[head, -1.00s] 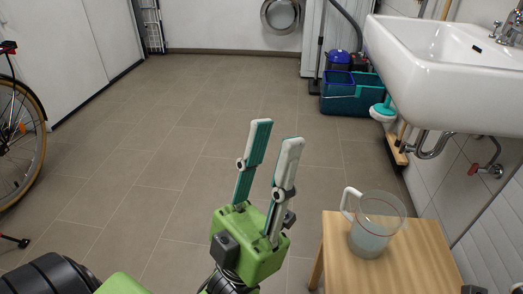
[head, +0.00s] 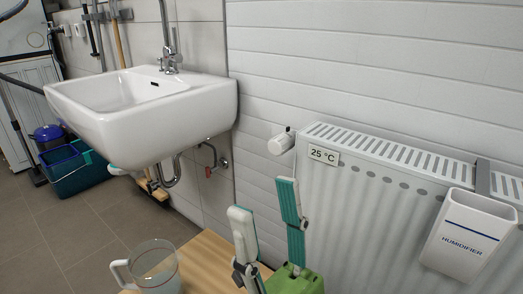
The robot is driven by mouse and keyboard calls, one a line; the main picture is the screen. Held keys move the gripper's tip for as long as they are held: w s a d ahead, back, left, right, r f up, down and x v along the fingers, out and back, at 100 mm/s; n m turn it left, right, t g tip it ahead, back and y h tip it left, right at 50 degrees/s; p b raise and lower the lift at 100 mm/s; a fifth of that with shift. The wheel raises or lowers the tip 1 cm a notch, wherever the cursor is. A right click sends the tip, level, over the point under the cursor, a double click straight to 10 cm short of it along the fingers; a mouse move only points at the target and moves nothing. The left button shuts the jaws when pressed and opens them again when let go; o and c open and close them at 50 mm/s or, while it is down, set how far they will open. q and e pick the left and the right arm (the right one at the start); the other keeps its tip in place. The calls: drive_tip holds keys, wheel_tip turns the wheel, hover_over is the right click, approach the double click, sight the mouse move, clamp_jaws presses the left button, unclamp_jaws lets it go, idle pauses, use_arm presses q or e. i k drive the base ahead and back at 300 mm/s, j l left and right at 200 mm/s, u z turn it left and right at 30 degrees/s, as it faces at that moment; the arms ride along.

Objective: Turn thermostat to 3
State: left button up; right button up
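The thermostat (head: 281,143) is a small white knob at the upper left corner of the white radiator (head: 345,205). Its markings are too small to read. A label (head: 323,155) on the radiator beside it reads 25 °C. My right gripper (head: 264,198) is at the bottom centre, its two pale fingers with teal pads pointing up and spread apart, with nothing between them. In the picture it is below the thermostat and apart from it. My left gripper is not in view.
A wooden stool or table (head: 207,262) with a glass jug (head: 155,268) stands left of my gripper. A white sink (head: 150,108) juts from the wall at left. A humidifier box (head: 467,238) hangs on the radiator's right part. Teal bins (head: 75,172) stand far left.

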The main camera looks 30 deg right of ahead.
sight(279, 145)
drive_tip(key=k+j+z, duration=0.1)
drive_tip(key=z, duration=0.7)
drive_tip(key=k+z, duration=0.15)
drive_tip(key=z, duration=0.25)
drive_tip(key=k+z, duration=0.1)
drive_tip(key=z, duration=0.3)
